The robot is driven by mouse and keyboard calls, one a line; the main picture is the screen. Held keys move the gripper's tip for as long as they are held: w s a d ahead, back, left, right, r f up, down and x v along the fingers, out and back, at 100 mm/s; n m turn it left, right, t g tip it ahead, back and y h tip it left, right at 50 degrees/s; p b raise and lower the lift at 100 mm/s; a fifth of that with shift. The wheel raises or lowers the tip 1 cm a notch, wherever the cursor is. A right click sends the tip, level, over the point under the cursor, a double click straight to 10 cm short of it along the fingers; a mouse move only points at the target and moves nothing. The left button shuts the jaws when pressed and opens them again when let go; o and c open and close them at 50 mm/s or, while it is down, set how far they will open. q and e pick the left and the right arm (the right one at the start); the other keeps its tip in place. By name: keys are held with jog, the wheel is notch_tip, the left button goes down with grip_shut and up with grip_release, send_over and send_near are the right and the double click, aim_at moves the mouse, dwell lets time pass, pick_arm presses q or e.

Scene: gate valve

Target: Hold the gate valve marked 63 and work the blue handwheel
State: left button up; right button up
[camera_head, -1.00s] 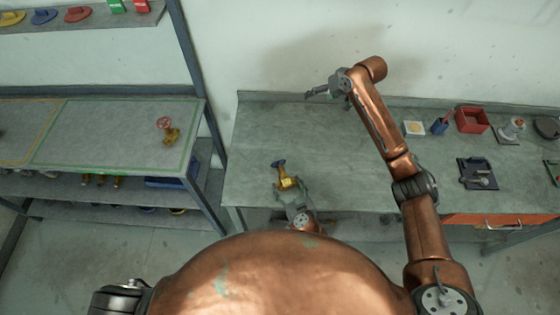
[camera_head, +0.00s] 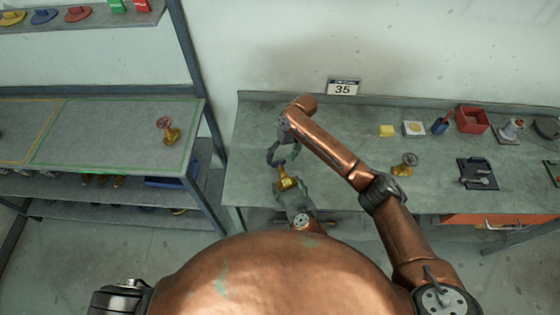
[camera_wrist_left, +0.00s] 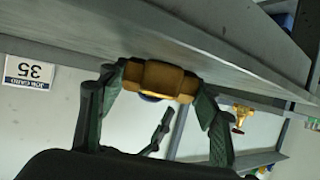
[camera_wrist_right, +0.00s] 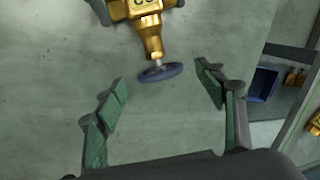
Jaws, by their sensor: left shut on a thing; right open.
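The brass gate valve (camera_head: 287,183) with its blue handwheel (camera_head: 281,162) is held over the front left of the bench. My left gripper (camera_head: 289,187) is shut on the valve body, which also shows between its fingers in the left wrist view (camera_wrist_left: 160,77). My right gripper (camera_head: 276,155) is open at the handwheel. In the right wrist view the dark blue wheel (camera_wrist_right: 160,72) lies between the spread fingertips (camera_wrist_right: 162,80), with a gap on both sides. The body's marking is cut off at the top edge and I cannot read it surely.
A second brass valve with a grey wheel (camera_head: 404,164) is on the bench (camera_head: 335,190). A yellow block (camera_head: 386,131), red bin (camera_head: 472,119) and black fixture (camera_head: 478,173) stand right. A card reading 35 (camera_head: 343,88) is behind. A red-wheeled valve (camera_head: 168,130) is on the left table.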

aim_at(278, 162)
jog(key=shift+x, duration=1.5)
jog(key=shift+w, duration=0.1)
jog(key=c, duration=1.2)
jog(key=shift+h, duration=0.3)
jog(key=shift+s+a+t+h, duration=0.15)
jog(key=shift+t+h, duration=0.15)
jog(key=shift+h, duration=0.25)
jog(key=shift+s+a+t+h, duration=0.1)
jog(key=shift+t+h, duration=0.2)
jog(key=shift+h, duration=0.25)
jog(key=shift+a+f+m+t+h, duration=0.1)
jog(key=shift+m+t+h, duration=0.25)
jog(key=shift+h, duration=0.7)
jog(key=shift+a+m+t+h, duration=0.15)
jog(key=shift+t+h, duration=0.3)
jog(key=shift+h, duration=0.6)
jog(key=shift+d, duration=0.15)
